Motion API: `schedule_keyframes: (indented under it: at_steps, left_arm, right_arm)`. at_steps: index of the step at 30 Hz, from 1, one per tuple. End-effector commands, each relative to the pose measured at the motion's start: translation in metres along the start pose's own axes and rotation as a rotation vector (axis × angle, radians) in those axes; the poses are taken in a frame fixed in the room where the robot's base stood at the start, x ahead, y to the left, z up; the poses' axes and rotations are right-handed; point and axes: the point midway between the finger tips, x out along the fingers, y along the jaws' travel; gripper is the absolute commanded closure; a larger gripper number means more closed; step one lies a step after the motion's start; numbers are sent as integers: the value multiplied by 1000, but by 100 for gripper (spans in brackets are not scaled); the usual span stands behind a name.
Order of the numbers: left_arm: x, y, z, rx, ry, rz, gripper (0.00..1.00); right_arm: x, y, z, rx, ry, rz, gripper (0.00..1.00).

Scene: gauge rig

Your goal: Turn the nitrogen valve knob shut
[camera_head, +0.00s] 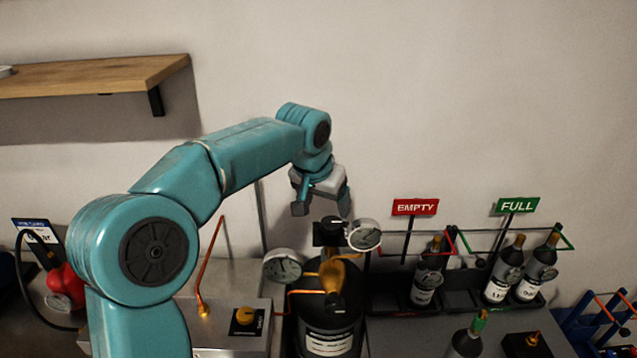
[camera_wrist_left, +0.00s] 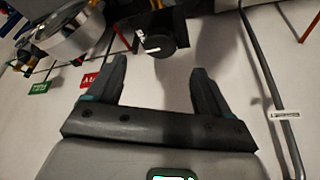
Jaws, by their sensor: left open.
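A dark gas cylinder (camera_head: 330,318) stands at the lower middle of the head view, with a brass fitting and a black valve block (camera_head: 327,232) at its top. In the left wrist view a round black knob (camera_wrist_left: 160,43) with a white pointer line sits on that block. My left gripper (camera_head: 322,207) is open and empty, just above the block. In the wrist view its fingertips (camera_wrist_left: 158,66) are spread, with the knob ahead between them and no contact visible. Which knob is the nitrogen one cannot be read from labels. My right gripper is not in view.
Dial gauges (camera_head: 282,266) and (camera_head: 364,234) flank the block closely. A grey box with a yellow knob (camera_head: 245,316) stands at left. Bottles sit in a rack (camera_head: 468,290) under EMPTY (camera_head: 415,207) and FULL (camera_head: 517,206) signs.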

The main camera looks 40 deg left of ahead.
Motion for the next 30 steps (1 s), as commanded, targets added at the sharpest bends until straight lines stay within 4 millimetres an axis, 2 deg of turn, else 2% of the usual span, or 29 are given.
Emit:
schedule_keyframes:
  at_steps: [1, 6, 12, 17, 30]
  left_arm:
    - [-14, 0, 0, 0, 6, 1, 20]
    - [-54, 0, 0, 0, 4, 1, 20]
    - [-82, 0, 0, 0, 2, 0, 20]
    - [-87, 0, 1, 1, -1, 0, 20]
    - [-87, 0, 1, 0, -1, 0, 20]
  right_arm:
    - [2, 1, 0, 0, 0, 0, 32]
    - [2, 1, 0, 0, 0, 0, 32]
    - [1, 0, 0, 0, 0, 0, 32]
    - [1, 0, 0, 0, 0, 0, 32]
    - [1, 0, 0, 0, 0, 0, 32]
